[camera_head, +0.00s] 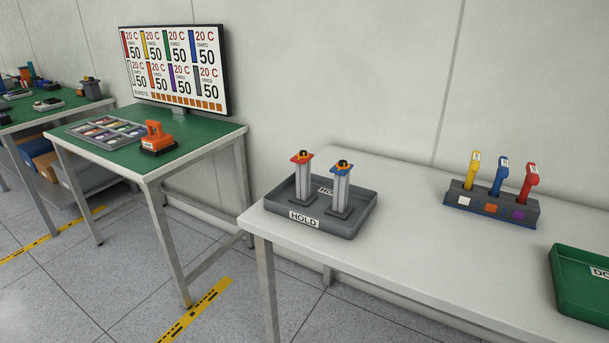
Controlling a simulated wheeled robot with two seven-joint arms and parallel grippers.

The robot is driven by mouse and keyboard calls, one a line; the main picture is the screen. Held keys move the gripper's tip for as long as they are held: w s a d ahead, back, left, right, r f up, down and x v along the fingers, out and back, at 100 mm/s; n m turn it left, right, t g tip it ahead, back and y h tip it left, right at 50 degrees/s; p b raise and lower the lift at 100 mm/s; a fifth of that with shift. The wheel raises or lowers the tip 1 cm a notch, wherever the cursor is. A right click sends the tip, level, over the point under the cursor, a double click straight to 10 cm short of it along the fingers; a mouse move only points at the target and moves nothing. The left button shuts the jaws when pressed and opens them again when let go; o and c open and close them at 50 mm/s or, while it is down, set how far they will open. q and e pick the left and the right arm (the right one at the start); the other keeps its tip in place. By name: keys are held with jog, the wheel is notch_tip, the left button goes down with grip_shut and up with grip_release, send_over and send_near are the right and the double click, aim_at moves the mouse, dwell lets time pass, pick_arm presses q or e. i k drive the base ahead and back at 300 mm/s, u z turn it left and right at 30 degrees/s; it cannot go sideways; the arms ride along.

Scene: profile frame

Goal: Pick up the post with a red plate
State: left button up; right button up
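Two grey upright posts stand in a dark grey tray labelled HOLD (355,223) on the left end of the white table. The left post (303,184) has a red plate (301,157) on top with a small dark and orange knob. The right post (340,192) has a blue plate (342,169) with a similar knob. The two posts stand apart, each on a dark square base. Neither of my grippers shows in the head view.
On the white table (410,235), a dark rack (478,205) holds yellow, blue and red handled tools. A green tray (575,285) sits at the right edge. A green-topped table (190,145) with a monitor (176,65) stands at left.

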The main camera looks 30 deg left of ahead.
aim_at(303, 196)
jog(key=u, duration=2.9)
jog(key=i, duration=2)
jog(key=z, duration=0.95)
